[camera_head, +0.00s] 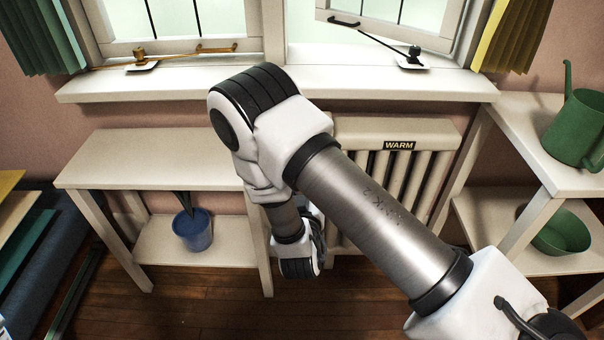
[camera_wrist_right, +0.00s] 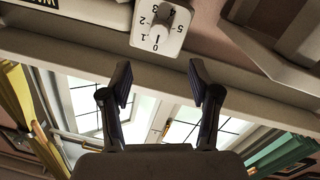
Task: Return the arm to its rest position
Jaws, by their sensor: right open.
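My right arm comes in from the lower right of the head view, bends in front of the windowsill and hangs down before the radiator. Its gripper is mostly hidden there behind my own wrist. In the right wrist view, which is upside down, my right gripper (camera_wrist_right: 160,78) is open, its two dark fingers apart with nothing between them. A white numbered dial (camera_wrist_right: 160,26) shows at the top of that view, beyond the fingertips and apart from them. My left gripper is in neither view.
A ribbed radiator (camera_head: 440,152) labelled WARM stands under the windowsill (camera_head: 400,88). A side shelf (camera_head: 150,178) with a blue bucket (camera_head: 192,230) below is at left. A right shelf holds a green watering can (camera_head: 577,128) and a green bowl (camera_head: 562,232). Wooden floor is clear in front.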

